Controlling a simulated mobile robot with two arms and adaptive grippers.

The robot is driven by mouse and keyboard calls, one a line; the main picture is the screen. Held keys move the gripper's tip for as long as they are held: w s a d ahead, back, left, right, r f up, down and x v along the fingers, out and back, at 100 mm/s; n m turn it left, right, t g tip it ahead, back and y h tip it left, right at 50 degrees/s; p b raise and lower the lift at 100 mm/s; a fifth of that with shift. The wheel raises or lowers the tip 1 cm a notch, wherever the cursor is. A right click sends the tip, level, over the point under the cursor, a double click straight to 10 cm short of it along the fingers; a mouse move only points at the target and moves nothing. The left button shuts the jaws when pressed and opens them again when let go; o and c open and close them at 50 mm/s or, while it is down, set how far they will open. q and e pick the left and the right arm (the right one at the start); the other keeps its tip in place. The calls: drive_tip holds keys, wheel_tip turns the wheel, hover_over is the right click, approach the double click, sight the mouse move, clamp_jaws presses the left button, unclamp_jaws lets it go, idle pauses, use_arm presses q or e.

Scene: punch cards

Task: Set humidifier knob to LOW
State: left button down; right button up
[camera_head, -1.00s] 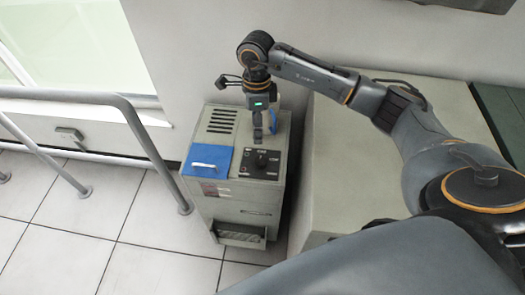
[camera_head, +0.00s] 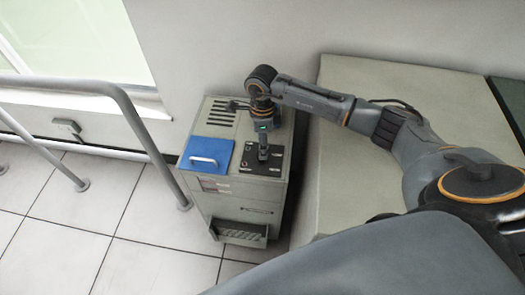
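The humidifier (camera_head: 243,188) is a grey-green box on the floor against the wall, with a blue lid (camera_head: 206,156) and a vent grille on top. A black control panel (camera_head: 250,166) is on its top right. My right gripper (camera_head: 263,157) points down over this panel, at the place of the knob. The gripper covers the knob and its setting labels, so the knob's position cannot be read. The fingers look close together, but whether they are shut on the knob cannot be told. My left gripper is not in view.
A grey metal railing (camera_head: 141,128) stands left of the humidifier. A large pale cabinet or counter (camera_head: 340,200) stands close on its right, under my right arm. Tiled floor (camera_head: 130,225) is free in front and to the left. The wall is right behind.

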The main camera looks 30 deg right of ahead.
drive_tip(key=shift+s+a+f, duration=0.1)
drive_tip(key=shift+f, duration=2.2)
drive_tip(key=c, duration=1.2)
drive_tip(key=shift+m, duration=0.3)
drive_tip(key=m, duration=0.4)
drive_tip(key=shift+r+m, duration=0.1)
drive_tip(key=shift+m, duration=0.3)
drive_tip(key=m+p, duration=0.1)
drive_tip(key=m, duration=0.5)
drive_tip(key=shift+s+t, duration=0.1)
drive_tip(key=shift+t, duration=0.3)
drive_tip(key=shift+m, duration=0.3)
